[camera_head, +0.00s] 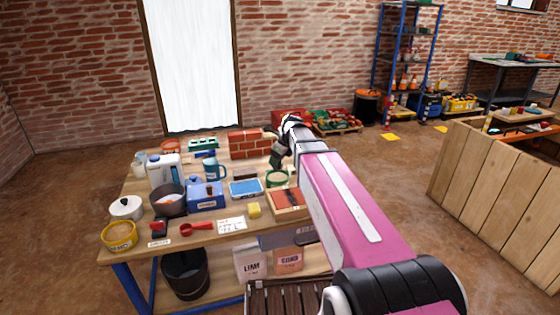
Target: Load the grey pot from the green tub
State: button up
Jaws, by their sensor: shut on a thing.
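The grey pot (169,203) stands open on the left half of the wooden workbench, with pale and orange contents showing inside. The green tub (277,185) is a low round tub right of the bench's middle; its green rim shows, but its contents are hard to make out. My gripper (278,160) is small and dark at the end of my pink arm, just above and behind the green tub in the picture. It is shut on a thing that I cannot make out. A small yellowish end (269,133) shows beside the gripper; I cannot tell if it belongs to the held thing.
A blue box (206,198), a blue tray (246,188) and a blue mug (213,170) stand between pot and tub. A small brick wall (244,145) is behind. A white lidded pot (126,208) and a yellow tub (119,236) are at the left. A brick-topped box (288,203) is in front.

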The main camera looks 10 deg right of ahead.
aim_at(278, 170)
jog(key=shift+s+f, duration=0.1)
jog(key=shift+f, duration=2.75)
jog(key=shift+f, duration=0.55)
jog(key=shift+r, duration=3.55)
